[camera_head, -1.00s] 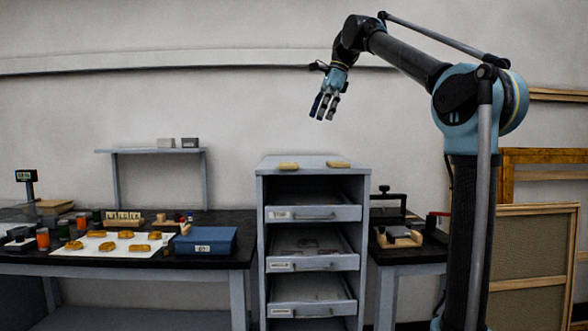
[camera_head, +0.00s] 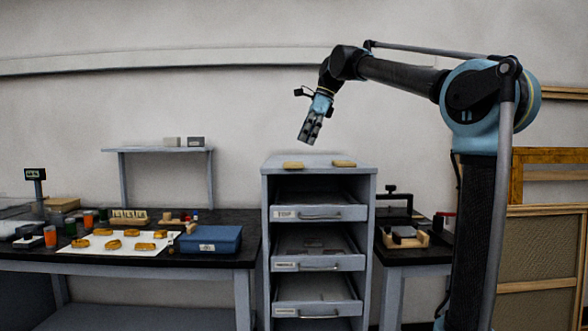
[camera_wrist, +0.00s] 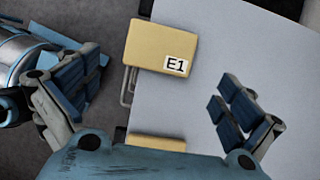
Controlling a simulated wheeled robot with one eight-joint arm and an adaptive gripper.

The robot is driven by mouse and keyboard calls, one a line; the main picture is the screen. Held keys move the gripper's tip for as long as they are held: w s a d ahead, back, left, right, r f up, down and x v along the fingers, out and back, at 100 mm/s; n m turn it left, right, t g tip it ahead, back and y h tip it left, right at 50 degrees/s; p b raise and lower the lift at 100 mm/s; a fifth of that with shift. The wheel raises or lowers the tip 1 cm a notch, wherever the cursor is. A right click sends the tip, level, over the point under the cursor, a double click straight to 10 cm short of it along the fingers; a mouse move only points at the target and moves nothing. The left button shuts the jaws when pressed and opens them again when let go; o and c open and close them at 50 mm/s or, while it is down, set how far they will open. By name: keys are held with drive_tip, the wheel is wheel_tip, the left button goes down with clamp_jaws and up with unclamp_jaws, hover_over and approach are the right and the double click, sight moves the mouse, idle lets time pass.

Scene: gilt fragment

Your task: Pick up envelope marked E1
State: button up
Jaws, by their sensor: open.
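The envelope marked E1 (camera_wrist: 152,46) shows in the wrist view as a tan block with a white label, lying on the grey cabinet top near its edge. In the head view two tan envelopes lie on the cabinet top, a left one (camera_head: 293,165) and a right one (camera_head: 343,163); their marks are too small to read there. My gripper (camera_head: 308,138) is open and empty above the cabinet top. In the wrist view my gripper's fingers (camera_wrist: 155,95) are spread wide, with E1 beyond them. A second tan envelope (camera_wrist: 157,143) is partly hidden behind my gripper's body.
The grey cabinet (camera_head: 370,215) has several open drawers (camera_head: 318,213) below its top. A dark bench at left holds a blue box (camera_head: 208,240) and gilt pieces on a white sheet (camera_head: 85,250). Wooden frames (camera_head: 540,155) lean at right. Free air surrounds my gripper.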

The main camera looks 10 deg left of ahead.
sight(293, 165)
drive_tip(key=shift+a+x, duration=0.1)
drive_tip(key=shift+x, duration=1.45)
drive_tip(key=shift+a+x, duration=0.15)
drive_tip(key=shift+x, duration=1.45)
drive_tip(key=shift+d+r, duration=0.1)
drive_tip(key=c, duration=0.8)
